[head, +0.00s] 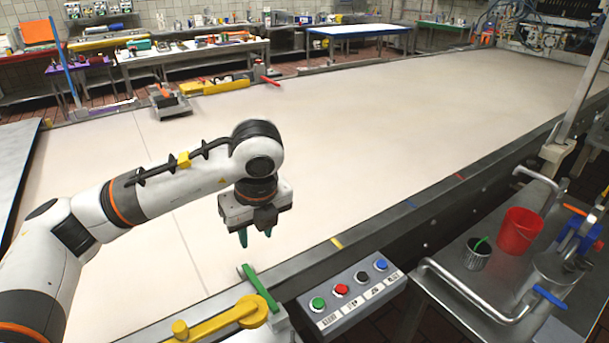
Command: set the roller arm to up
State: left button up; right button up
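A yellow lever (222,321) with a round knob lies low across the front edge of the conveyor, at the bottom of the head view. A green bar (261,287) rises on a metal block by its right end. I cannot tell for sure which of these is the roller arm. My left gripper (256,236) points down above the green bar, over the pale belt. Its two green-tipped fingers are apart with nothing between them, and it appears clear of bar and lever. My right gripper is not in view.
A button box (352,293) with green, red, black and blue buttons sits right of the lever. A steel cart (465,262) at the right carries a red bucket (519,231) and a dark cup (478,257). The wide pale belt (360,120) is mostly clear.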

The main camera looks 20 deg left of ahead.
aim_at(247, 269)
jog(key=k+l, duration=0.3)
jog(key=k, duration=0.15)
jog(key=k+l, duration=0.3)
jog(key=k, duration=0.15)
jog(key=k+l, duration=0.3)
jog(key=k, duration=0.15)
